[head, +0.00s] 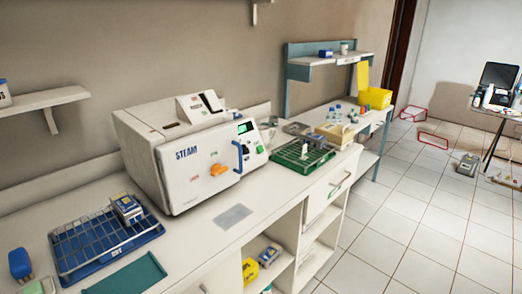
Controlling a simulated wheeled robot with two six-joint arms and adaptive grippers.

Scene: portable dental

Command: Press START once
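A white steam sterilizer (190,155) stands on the counter against the wall, marked "STEAM" on its front. Its front has an orange knob (218,170), a blue upright handle (238,157), a small green-lit display (245,127) and a round green button (260,149) at the right. The front door looks shut. No START lettering is legible at this size, so I cannot tell for sure which control bears it. Neither of my grippers is in view.
A blue wire rack on a tray (108,247) and a teal tray (127,275) lie on the counter (205,235) at left. A green tray with a rack (302,157) stands right of the sterilizer. The tiled floor (405,220) at right is mostly clear.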

